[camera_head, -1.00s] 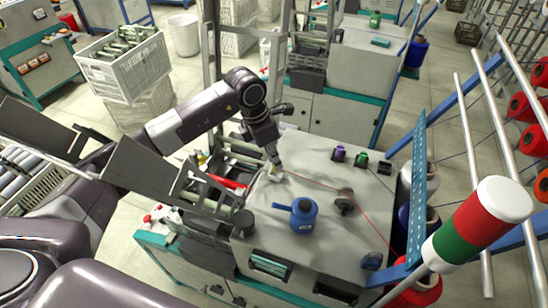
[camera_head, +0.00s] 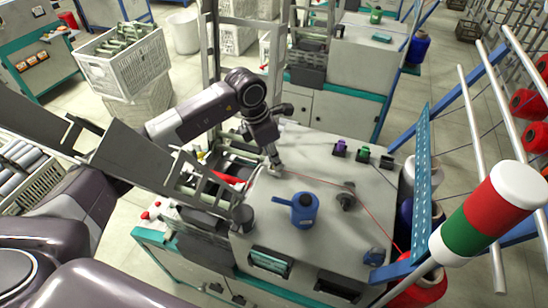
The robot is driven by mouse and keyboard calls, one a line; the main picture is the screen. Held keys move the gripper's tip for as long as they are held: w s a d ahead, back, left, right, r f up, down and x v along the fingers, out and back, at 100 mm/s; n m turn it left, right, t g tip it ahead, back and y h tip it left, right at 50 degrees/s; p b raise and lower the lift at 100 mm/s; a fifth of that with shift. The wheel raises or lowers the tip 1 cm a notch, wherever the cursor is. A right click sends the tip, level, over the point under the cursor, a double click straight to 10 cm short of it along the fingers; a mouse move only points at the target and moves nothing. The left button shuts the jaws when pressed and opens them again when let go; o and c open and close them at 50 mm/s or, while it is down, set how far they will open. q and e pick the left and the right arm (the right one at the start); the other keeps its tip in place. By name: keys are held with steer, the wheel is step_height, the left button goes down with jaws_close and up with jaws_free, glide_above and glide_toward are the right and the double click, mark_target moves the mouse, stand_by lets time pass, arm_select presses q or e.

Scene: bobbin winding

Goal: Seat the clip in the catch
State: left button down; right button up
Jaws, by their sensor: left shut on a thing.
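My left gripper (camera_head: 275,163) reaches down from the left arm to the rear left part of the grey machine top (camera_head: 325,240). It is shut on a small pale thing at its fingertips, which may be the clip; the fingers hide most of it. A thin red thread (camera_head: 318,180) runs from near the fingertips rightward across the top. I cannot make out the catch for certain; the slotted metal frame (camera_head: 215,190) stands left of the gripper. My right gripper is not in view.
A blue can with a spout (camera_head: 303,210) and a dark knob-like part (camera_head: 347,199) stand on the top, right of the gripper. Purple (camera_head: 340,147) and green (camera_head: 362,155) pieces sit at the back. A blue perforated rail (camera_head: 422,180) rises at the right edge.

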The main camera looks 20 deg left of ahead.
arm_select(q)
steer(key=c, duration=1.7)
jaws_free()
steer(key=shift+c, duration=0.2)
